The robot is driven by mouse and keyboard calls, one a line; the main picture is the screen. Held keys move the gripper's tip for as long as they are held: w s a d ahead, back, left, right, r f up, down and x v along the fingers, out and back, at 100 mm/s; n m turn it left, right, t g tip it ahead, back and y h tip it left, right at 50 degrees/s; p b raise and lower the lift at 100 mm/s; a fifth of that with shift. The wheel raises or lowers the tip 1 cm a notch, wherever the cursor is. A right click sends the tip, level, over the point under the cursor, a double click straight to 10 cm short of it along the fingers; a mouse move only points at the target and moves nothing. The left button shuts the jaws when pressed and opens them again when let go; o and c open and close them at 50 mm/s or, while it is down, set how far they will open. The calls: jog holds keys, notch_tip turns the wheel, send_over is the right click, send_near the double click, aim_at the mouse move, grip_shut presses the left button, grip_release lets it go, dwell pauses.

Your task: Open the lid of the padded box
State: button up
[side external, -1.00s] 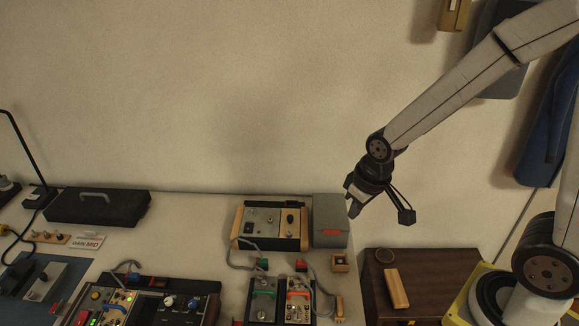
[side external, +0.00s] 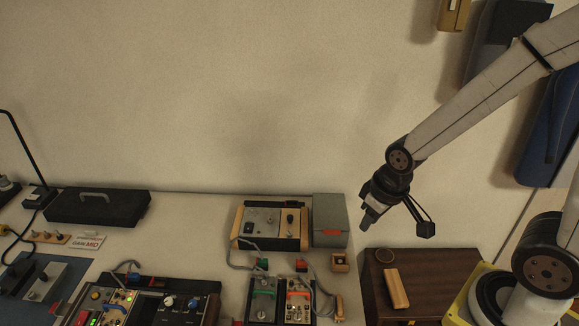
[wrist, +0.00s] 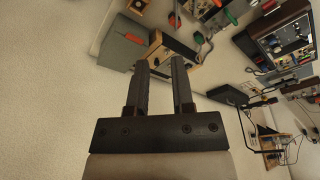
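A grey box (side external: 331,208) with a red tab on its front stands at the right end of the bench, its lid closed. I take it to be the padded box. It also shows at the upper left of the wrist view (wrist: 120,50). My gripper (side external: 366,222) hangs in the air just right of the box, apart from it in the picture. In the wrist view, my gripper's two fingers (wrist: 159,64) stand apart with nothing between them, so it is open. The box's inside is hidden.
A wood-sided instrument (side external: 270,227) stands just left of the box. A small wooden block (side external: 340,262) lies in front of it. A brown cabinet (side external: 430,270) with a wooden bar (side external: 396,288) on top is below right of my gripper. A black case (side external: 97,206) is far left.

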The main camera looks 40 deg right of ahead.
jog(key=o, duration=0.7)
jog(key=shift+s+f+n+g, duration=0.2)
jog(key=shift+f+n+g, duration=0.1)
jog(key=shift+f, duration=0.1)
jog(key=shift+o, duration=0.7)
jog(key=s+d+f+n+g+h, duration=0.2)
jog(key=s+f+n+g+h, duration=0.1)
jog(key=f+n+g, duration=0.1)
jog(key=shift+s+d+f+n+h, duration=0.2)
jog(key=shift+f+n+h, duration=0.1)
jog(key=shift+n, duration=0.1)
jog(key=w+d+f+n+t+h, duration=0.2)
jog(key=w+n+t+h, duration=0.15)
jog(key=n+h, duration=0.3)
jog(key=w+d+f+n+t+h, duration=0.25)
jog(key=w+n+h, duration=0.2)
jog(key=n, duration=0.35)
jog(key=w+a+f+n+t+y, duration=0.1)
jog(key=w+a+f+n+t, duration=0.2)
jog(key=n+t, duration=0.4)
jog(key=w+a+t, duration=0.1)
jog(key=a, duration=0.1)
jog(key=shift+w+a+f+t+y, duration=0.2)
jog(key=shift+a+t+y, duration=0.1)
jog(key=shift+t+y, duration=0.1)
jog(key=shift+f, duration=0.1)
